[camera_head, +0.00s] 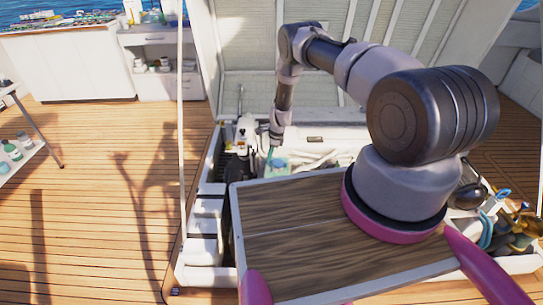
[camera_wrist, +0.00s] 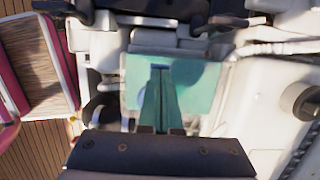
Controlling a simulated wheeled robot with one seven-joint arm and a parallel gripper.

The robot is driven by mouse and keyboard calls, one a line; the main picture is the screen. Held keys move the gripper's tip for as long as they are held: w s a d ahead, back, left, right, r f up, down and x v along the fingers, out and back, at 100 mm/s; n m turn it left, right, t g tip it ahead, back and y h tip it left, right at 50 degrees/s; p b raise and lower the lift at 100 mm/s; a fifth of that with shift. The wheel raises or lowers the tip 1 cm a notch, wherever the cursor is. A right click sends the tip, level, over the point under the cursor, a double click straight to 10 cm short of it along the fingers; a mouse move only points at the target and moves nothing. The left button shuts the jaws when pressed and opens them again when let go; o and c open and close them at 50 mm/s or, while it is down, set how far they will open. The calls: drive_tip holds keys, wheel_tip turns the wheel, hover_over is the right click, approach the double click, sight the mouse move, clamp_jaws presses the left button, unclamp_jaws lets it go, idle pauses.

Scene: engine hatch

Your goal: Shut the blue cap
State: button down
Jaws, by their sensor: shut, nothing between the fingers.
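A teal-blue, box-like piece (camera_head: 278,164) sits in the open engine hatch; it is the only blue part I see there and appears to be the blue cap. In the wrist view its broad flat face (camera_wrist: 203,84) fills the middle. I cannot tell how far it is open. My gripper (camera_head: 276,141) points down just above it in the head view. In the wrist view the narrow fingers (camera_wrist: 160,72) are together and empty, in front of the teal face. I cannot tell whether they touch it.
The raised hatch lid (camera_head: 315,95) stands behind the bay. White pipes (camera_head: 318,157) lie to the right of the teal piece, and dark engine parts (camera_head: 238,165) to its left. A shelf with bottles (camera_head: 14,150) stands at far left. The wooden deck (camera_head: 95,200) is clear.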

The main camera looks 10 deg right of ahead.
drive_tip(key=shift+x, duration=0.95)
drive_tip(key=shift+a, duration=0.3)
drive_tip(key=shift+a, duration=0.1)
